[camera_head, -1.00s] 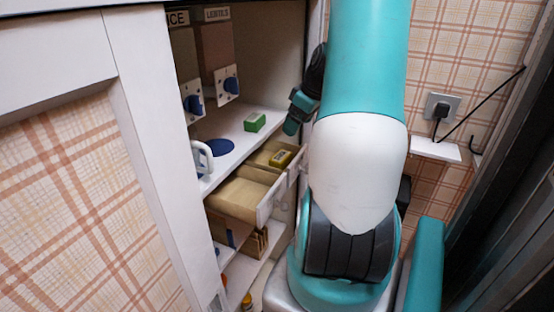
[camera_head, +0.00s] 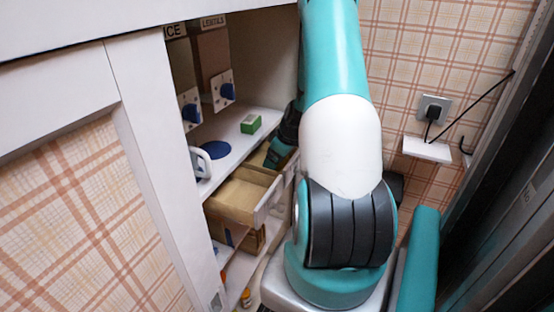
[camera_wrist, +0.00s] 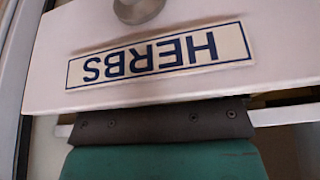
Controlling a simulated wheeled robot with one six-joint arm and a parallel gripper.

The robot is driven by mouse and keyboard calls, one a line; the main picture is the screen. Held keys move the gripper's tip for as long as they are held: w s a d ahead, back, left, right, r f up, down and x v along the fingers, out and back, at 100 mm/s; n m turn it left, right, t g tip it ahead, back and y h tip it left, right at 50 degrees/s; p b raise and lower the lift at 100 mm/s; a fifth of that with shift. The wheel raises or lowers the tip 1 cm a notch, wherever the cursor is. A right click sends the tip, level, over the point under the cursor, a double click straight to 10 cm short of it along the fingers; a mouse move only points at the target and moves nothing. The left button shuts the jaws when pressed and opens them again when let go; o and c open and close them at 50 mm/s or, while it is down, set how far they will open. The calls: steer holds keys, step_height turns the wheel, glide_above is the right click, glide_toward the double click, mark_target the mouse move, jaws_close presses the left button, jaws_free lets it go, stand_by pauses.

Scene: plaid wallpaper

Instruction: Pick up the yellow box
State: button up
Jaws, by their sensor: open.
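My gripper (camera_head: 278,158), teal and dark, is open and reaches down over the back part of the pulled-out drawer (camera_head: 268,203) in the cabinet. I cannot make out the yellow box now; the gripper covers the place where it showed earlier. In the wrist view, part of my gripper (camera_wrist: 162,135) with a dark pad and teal body lies close along the edge of a white drawer front (camera_wrist: 40,85). That front has an upside-down HERBS label (camera_wrist: 160,57) and a round knob. Nothing shows held.
On the shelf above the drawer are a green box (camera_head: 251,124), a blue disc (camera_head: 215,150) and a white handled mug (camera_head: 200,164). The cabinet's white frame stands at left; a plaid wall with a socket (camera_head: 433,109) is at right.

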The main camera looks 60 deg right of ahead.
steer(key=c, duration=0.6)
